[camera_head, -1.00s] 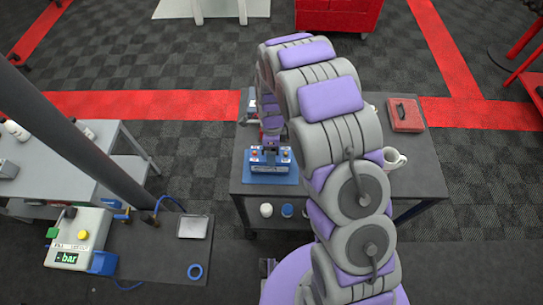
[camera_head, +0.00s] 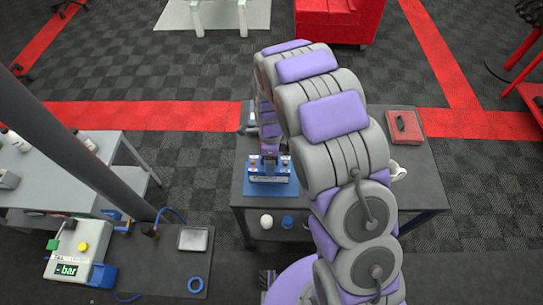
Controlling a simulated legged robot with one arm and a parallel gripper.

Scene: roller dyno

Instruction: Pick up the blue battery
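The blue battery (camera_head: 270,178), with a pale label and red and yellow terminals on top, stands near the left front edge of the dark table (camera_head: 415,190). My gripper (camera_head: 269,156) points down at the middle of the battery's top, between the terminals. It is small here, and I cannot tell whether its fingers touch or hold the battery. My arm hides much of the table's middle.
A red case (camera_head: 404,126) lies at the table's back right. A white mug (camera_head: 397,171) is partly hidden behind my arm. A grey bench (camera_head: 65,180) and a dark post stand left. A bar-display device (camera_head: 78,250) sits at front left.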

